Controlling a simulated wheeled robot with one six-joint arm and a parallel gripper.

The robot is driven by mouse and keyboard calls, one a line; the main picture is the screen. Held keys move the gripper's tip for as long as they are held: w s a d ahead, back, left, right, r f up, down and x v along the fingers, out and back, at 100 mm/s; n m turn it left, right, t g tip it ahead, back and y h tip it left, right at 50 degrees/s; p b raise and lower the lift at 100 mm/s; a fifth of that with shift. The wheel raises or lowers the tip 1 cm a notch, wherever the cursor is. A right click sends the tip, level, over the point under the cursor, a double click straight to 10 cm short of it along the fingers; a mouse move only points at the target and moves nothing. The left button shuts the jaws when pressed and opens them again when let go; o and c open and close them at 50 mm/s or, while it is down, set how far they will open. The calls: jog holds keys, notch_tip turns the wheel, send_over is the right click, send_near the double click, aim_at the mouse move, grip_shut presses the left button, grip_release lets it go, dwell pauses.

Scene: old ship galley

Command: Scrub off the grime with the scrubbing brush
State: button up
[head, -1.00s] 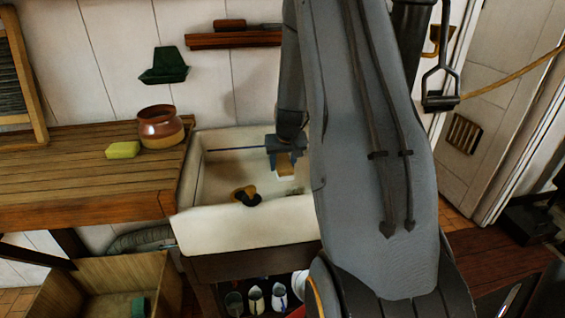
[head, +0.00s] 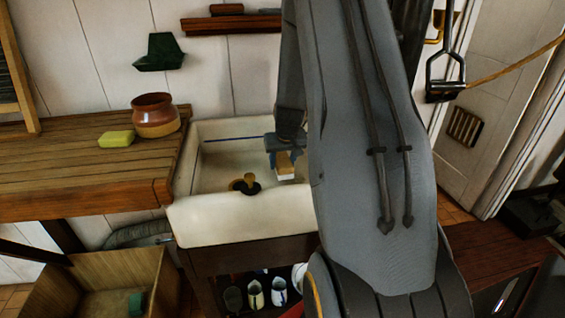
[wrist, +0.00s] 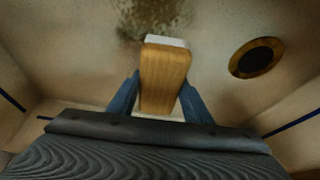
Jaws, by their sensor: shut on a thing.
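My gripper (head: 285,158) is shut on the scrubbing brush (head: 285,173) inside the white sink (head: 240,217). In the wrist view the brush (wrist: 164,78) has a wooden back and a pale strip at its far end, with blue fingers on both sides. A dark speckled patch of grime (wrist: 130,30) shows on the sink's surface just beyond the brush. The brush hides part of that patch, and I cannot tell whether the bristles touch the surface. In the head view my arm hides the sink's right side.
A brass-rimmed drain (wrist: 257,57) lies right of the brush in the wrist view. A wooden counter (head: 60,180) left of the sink holds a yellow-green sponge (head: 116,138) and a brown pot (head: 155,117). An open wooden box (head: 75,288) stands below.

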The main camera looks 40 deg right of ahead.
jog(key=shift+f+b, duration=1)
jog(key=shift+b, duration=0.2)
dwell(0.3)
